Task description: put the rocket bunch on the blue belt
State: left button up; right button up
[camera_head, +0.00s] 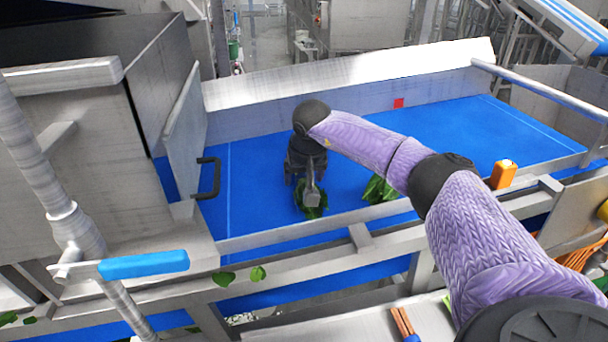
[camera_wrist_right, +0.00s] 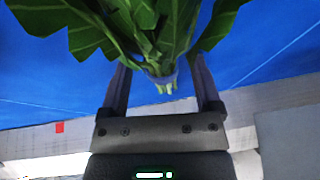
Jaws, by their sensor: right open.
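A dark green leafy bunch (camera_head: 312,210) with jagged leaves is at the blue belt (camera_head: 250,180), under my right gripper (camera_head: 308,186). In the right wrist view the bunch (camera_wrist_right: 160,35) has its tied pale stems between the two spread fingers of the right gripper (camera_wrist_right: 165,88). The fingers are open, with gaps beside the stems. A second green bunch (camera_head: 379,190) lies on the belt to the right, partly behind my right arm. I cannot tell for sure which bunch is the rocket. My left gripper is out of view.
Metal side walls and a front rail (camera_head: 310,227) border the belt. A steel housing with a black handle (camera_head: 208,178) stands at the left. A blue lever (camera_head: 143,264) and loose leaves (camera_head: 224,279) are in front. An orange item (camera_head: 503,174) is at the right rail.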

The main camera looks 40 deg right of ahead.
jog(key=v, duration=1.2)
jog(key=shift+b, duration=0.35)
